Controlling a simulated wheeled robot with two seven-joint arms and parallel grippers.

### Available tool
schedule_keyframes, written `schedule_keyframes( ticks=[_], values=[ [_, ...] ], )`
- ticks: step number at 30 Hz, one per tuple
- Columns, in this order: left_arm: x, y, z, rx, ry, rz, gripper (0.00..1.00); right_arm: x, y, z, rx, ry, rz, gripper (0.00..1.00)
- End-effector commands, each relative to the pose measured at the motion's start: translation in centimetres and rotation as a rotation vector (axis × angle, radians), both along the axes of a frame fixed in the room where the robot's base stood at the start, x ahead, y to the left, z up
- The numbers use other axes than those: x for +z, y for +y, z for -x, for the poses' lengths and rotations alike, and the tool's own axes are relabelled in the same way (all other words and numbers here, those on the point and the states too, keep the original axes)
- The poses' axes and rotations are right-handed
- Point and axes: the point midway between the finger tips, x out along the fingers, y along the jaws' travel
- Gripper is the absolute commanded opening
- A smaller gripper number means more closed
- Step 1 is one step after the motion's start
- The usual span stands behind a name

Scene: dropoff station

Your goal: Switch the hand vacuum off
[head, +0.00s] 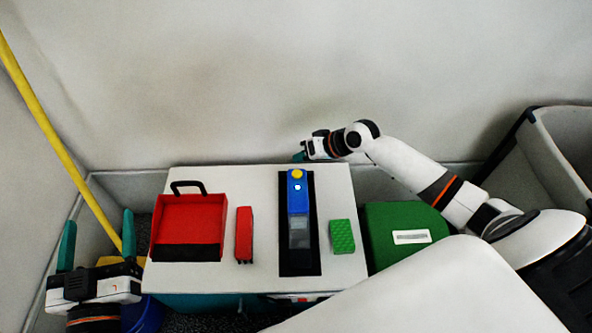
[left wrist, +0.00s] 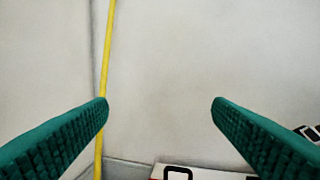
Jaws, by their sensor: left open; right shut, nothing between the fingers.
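The hand vacuum (head: 299,206) is blue with a grey, clear-looking front part. It lies in a black dock (head: 300,268) on the white station top, and its far end has a round yellow button (head: 297,174) with a small pale spot below it. My right gripper (head: 300,156) is shut and empty, just beyond the vacuum's far end and apart from it. Its fingertips show only small and partly hidden. My left gripper (head: 97,238) is open and empty at the left, well away from the vacuum. Its two green fingers also show in the left wrist view (left wrist: 160,106).
On the white station top (head: 265,180) are a red dustpan-like tray (head: 188,218), a red block (head: 244,234) and a green textured block (head: 342,236). A green case (head: 400,220) stands right of it. A yellow pole (head: 62,140) leans at left. A grey bin (head: 570,135) stands far right.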

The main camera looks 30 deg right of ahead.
Motion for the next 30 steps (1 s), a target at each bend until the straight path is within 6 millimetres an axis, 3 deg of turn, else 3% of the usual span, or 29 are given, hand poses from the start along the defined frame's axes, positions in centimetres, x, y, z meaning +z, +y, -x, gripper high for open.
schedule_keyframes(
  ticks=[21, 30],
  values=[
    [-6.6, 1.5, 1.5, 0.028, 0.439, -0.111, 0.74, 1.7, 0.0, 0.0, -0.001, 0.000, -0.001, 0.00],
    [-7.5, 1.7, 1.9, 0.030, 0.486, -0.122, 0.74, 1.7, 0.0, 0.0, -0.001, 0.000, -0.001, 0.00]
  ],
)
